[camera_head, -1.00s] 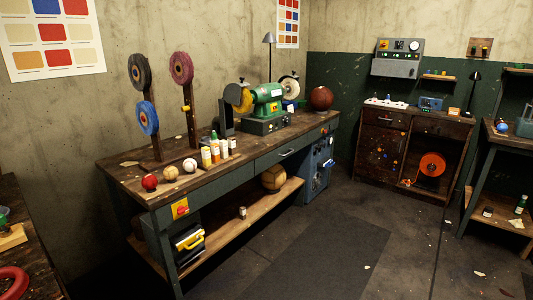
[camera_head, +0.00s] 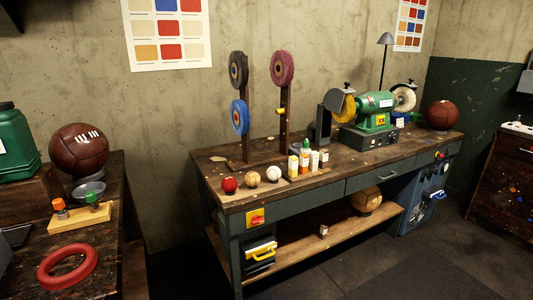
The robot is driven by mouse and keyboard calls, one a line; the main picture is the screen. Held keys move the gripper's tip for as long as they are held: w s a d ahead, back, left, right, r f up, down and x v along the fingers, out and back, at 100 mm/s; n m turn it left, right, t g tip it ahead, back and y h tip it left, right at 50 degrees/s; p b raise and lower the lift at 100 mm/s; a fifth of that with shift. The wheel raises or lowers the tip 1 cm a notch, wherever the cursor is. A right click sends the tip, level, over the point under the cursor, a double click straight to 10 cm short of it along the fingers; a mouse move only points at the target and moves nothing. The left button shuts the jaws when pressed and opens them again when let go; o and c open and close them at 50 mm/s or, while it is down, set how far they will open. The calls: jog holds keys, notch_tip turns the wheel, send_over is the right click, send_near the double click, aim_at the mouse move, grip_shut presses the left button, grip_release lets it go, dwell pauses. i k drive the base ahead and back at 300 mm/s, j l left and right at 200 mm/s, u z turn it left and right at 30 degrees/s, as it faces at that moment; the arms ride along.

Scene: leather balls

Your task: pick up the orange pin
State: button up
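The orange pin (camera_head: 59,206) has an orange top and stands on the left end of a pale wooden board (camera_head: 81,220). The board lies on a dark workbench at the left in the head view. A green pin (camera_head: 91,200) stands on the same board, to the right of the orange pin. My gripper is not in view.
A red ring (camera_head: 68,281) lies in front of the board. A metal bowl (camera_head: 89,190), a brown leather ball (camera_head: 79,150) and a green canister (camera_head: 15,145) stand behind. A second bench (camera_head: 230,200) with balls, bottles and a grinder is to the right. Dark floor shows at the lower right.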

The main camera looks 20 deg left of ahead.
aim_at(59, 204)
jog(key=i+u, duration=0.2)
jog(key=u, duration=0.2)
jog(key=i+u, duration=0.2)
jog(key=u, duration=0.25)
jog(key=i+l+u, duration=0.2)
jog(key=u, duration=0.2)
jog(key=i+l+u, duration=0.15)
jog(key=u, duration=0.25)
jog(key=i+l+u, duration=0.1)
jog(key=l+u, duration=0.15)
jog(key=u, duration=0.15)
jog(key=i+l+u, duration=0.15)
jog(key=l+u, duration=0.15)
jog(key=i+l+u, duration=0.15)
jog(key=l+u, duration=0.15)
jog(key=i+l+u, duration=0.1)
jog(key=l+u, duration=0.2)
jog(key=i+l+u, duration=0.1)
jog(key=l+u, duration=0.25)
